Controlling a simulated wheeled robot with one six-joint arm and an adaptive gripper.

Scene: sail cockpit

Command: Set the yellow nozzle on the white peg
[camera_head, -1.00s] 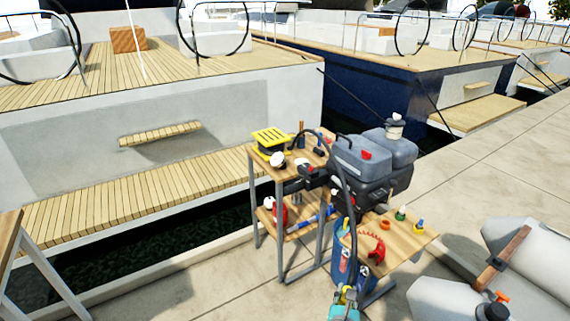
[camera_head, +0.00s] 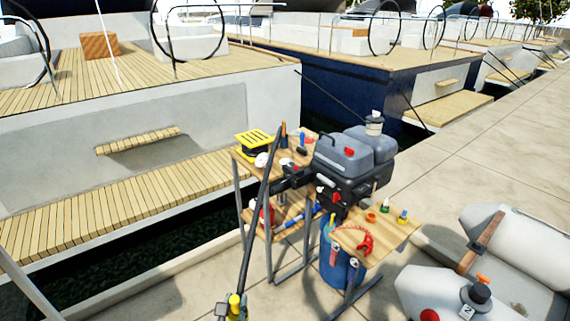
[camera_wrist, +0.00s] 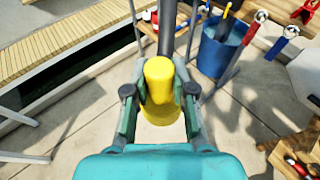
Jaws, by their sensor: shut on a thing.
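The yellow nozzle (camera_wrist: 159,85) is held upright between the fingers of my gripper (camera_wrist: 157,92) in the wrist view. A dark hose (camera_wrist: 167,28) runs from the nozzle toward the top of that view. In the head view the nozzle (camera_head: 236,302) and my gripper (camera_head: 237,311) are at the bottom edge, in front of and apart from the wooden stands. I cannot make out the white peg for certain. White round ends show at the front edge of the lower right table, one above a red handle (camera_wrist: 257,24) and one above a blue handle (camera_wrist: 276,48).
A wooden table (camera_head: 395,236) holds red pliers (camera_head: 366,243), an orange ring and small bottles. A blue bucket (camera_head: 340,270) stands below it. Grey machinery (camera_head: 343,155) is behind. An inflatable boat (camera_head: 510,245) lies right. Open paving is in front.

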